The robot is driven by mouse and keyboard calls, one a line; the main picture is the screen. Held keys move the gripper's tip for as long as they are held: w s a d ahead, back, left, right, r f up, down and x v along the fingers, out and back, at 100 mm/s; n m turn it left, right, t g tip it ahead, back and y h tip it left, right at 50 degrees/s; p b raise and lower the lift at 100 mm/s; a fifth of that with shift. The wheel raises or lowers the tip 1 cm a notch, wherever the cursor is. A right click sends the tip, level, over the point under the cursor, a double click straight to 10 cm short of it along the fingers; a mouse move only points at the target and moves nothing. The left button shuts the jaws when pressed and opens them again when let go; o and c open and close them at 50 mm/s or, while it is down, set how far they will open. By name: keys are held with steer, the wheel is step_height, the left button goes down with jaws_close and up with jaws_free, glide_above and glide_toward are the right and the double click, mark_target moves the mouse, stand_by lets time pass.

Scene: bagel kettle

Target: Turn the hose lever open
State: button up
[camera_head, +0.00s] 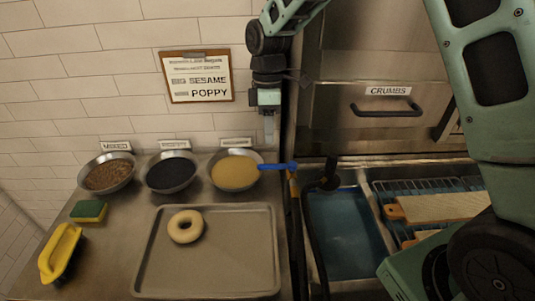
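The blue hose lever (275,166) sticks out sideways at the right edge of the steel counter, beside the sesame-coloured bowl. The black hose (312,225) hangs down to the right of it, over a blue-floored basin (345,235). My gripper (268,135) points downward a little above the lever, apart from it in the picture. Its fingers show as one narrow pale strip seen edge-on, so whether they are open or shut does not show. I see nothing held in it.
Three bowls, brown (108,175), black (170,174) and yellowish (235,172), stand along the wall. A tray (210,275) holds a bagel (186,227). A sponge (89,211) and a yellow object (60,253) lie left. A crumbs drawer (385,108) is right.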

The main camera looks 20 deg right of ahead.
steer(key=f, duration=0.2)
steer(key=s+f+p, duration=0.1)
steer(key=f, duration=0.2)
steer(key=f+p, duration=0.1)
steer(key=f, duration=0.2)
steer(key=shift+s+a+f, duration=0.25)
steer(key=shift+s, duration=0.05)
jaws_close()
